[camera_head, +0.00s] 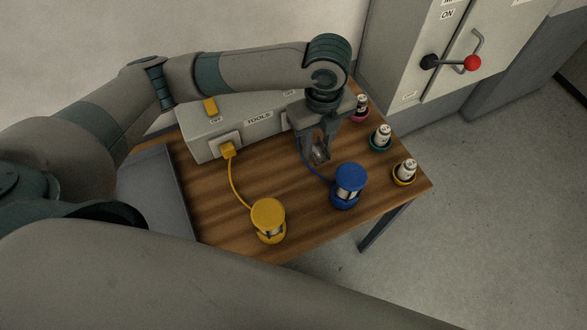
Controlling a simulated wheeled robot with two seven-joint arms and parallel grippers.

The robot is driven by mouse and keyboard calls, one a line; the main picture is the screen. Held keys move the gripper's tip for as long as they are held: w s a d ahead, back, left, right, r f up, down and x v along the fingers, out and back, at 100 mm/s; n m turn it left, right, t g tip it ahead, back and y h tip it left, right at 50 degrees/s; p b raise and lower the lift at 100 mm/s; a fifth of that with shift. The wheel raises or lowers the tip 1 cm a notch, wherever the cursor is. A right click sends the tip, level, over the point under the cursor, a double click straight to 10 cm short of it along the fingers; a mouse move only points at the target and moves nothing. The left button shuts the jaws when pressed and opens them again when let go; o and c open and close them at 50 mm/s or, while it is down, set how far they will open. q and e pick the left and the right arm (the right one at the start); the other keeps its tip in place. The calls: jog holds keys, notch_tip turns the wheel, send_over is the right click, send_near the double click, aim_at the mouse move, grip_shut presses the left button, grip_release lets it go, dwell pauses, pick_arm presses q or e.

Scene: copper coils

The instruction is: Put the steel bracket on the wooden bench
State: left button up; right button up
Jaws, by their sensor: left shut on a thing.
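My left gripper (317,156) reaches down over the right half of the wooden bench (210,205). It is shut on a small grey metal piece, the steel bracket (321,152), mostly hidden between the fingers. The bracket is just above or touching the bench top; I cannot tell which. It is behind and left of the blue coil spool (348,186). My right gripper is out of view.
A grey TOOLS box (205,140) stands at the back. A yellow spool (268,218) and its cord are at the front. Several small bottles in coloured holders (380,138) line the right edge. A cabinet with a red-knobbed lever (472,62) stands behind. A grey tray (160,190) is left.

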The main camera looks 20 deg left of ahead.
aim_at(318, 149)
pick_arm(q)
jog(key=shift+w+f, duration=0.45)
jog(key=shift+w, duration=0.2)
jog(key=shift+s+r, duration=0.15)
jog(key=shift+s, duration=0.05)
jog(key=shift+w+f+p, duration=0.1)
jog(key=shift+f+p, duration=0.5)
jog(key=shift+f, duration=2.6)
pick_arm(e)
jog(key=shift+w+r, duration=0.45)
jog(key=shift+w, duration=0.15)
pick_arm(q)
jog(key=shift+f+p, duration=0.45)
jog(key=shift+f, duration=1.4)
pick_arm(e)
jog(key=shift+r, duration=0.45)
pick_arm(q)
jog(key=shift+f, duration=0.1)
jog(key=o, duration=1.1)
